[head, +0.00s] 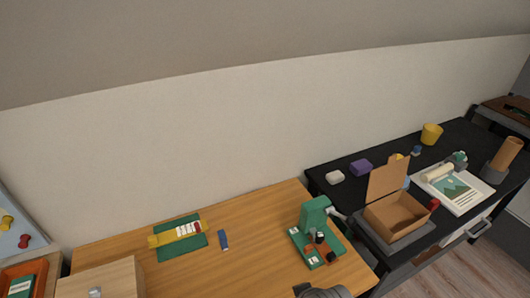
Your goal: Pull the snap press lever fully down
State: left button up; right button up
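The green snap press (315,214) stands upright near the right end of the wooden desk. A grey arm-like part (338,212), which looks like its lever, sticks out to the right from near the top of the press. Its exact angle is hard to tell at this size. Dark and orange-brown parts (320,240) sit at the press's base, beside a green and white piece. Neither gripper's fingers show. A dark grey rounded part at the bottom edge, in front of the press, may be mine.
A green mat (170,249) with a yellow strip and a blue block (223,240) lie left of the press. A wooden box (100,280) stands at the left front. An open cardboard box (395,213) stands on the black table to the right. The desk between mat and press is mostly clear.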

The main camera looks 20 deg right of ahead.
aim_at(350, 221)
jog(key=k+l+z, duration=0.15)
jog(key=z, duration=1.15)
